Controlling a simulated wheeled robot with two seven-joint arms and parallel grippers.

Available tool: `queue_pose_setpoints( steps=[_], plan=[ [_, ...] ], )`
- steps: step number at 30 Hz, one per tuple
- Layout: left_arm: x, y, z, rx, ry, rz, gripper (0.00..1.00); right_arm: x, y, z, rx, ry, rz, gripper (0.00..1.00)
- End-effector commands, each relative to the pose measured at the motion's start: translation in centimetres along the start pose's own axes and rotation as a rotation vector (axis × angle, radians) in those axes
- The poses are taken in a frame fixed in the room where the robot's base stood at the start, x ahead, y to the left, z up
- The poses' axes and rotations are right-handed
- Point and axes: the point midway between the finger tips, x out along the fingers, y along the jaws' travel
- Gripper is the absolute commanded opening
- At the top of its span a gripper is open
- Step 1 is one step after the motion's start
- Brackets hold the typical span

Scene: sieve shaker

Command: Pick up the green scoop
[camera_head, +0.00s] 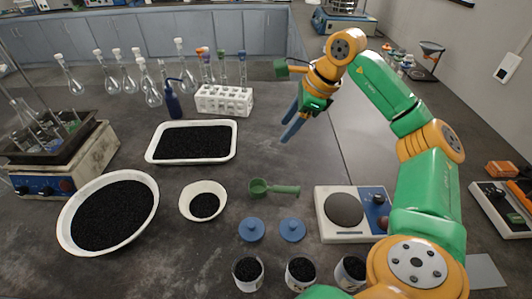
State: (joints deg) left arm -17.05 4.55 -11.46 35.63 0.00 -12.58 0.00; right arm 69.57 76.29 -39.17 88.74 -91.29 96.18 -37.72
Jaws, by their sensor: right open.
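The green scoop (272,188) lies on the dark bench near the middle of the view, its cup to the left and its handle pointing right. My right gripper (287,133) is raised above and beyond the scoop, apart from it. Its blue fingers point down and to the left, and nothing shows between them. My left gripper is not in view.
Left of the scoop are a small white bowl (188,199), a large white bowl (66,215) and a white tray (232,150) of black grains. Two blue lids (251,230) and several grain-filled cups (248,287) sit nearer. A balance (327,235) stands right; a tube rack (224,101) is behind.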

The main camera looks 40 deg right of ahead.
Motion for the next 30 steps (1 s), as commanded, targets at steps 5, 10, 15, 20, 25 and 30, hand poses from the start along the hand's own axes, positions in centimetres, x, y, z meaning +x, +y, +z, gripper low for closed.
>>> queue_pose_setpoints(
  steps=[5,10,15,20,25,30],
  plan=[
    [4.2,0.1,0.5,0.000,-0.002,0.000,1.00,3.8,0.8,-1.6,0.000,-0.001,0.000,0.55],
    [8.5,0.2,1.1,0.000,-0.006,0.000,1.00,7.8,1.7,-3.2,0.000,-0.001,0.000,0.55],
    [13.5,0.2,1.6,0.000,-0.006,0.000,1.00,12.3,2.6,-5.0,0.000,-0.001,0.000,0.55],
    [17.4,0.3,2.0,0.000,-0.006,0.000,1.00,15.9,3.4,-6.5,0.000,-0.001,0.000,0.55],
    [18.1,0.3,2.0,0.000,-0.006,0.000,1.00,17.2,3.6,-6.7,-0.001,-0.001,0.000,0.55],
    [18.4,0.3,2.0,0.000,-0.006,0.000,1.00,19.9,4.1,-6.5,-0.003,0.001,0.002,0.55]
  ],
)
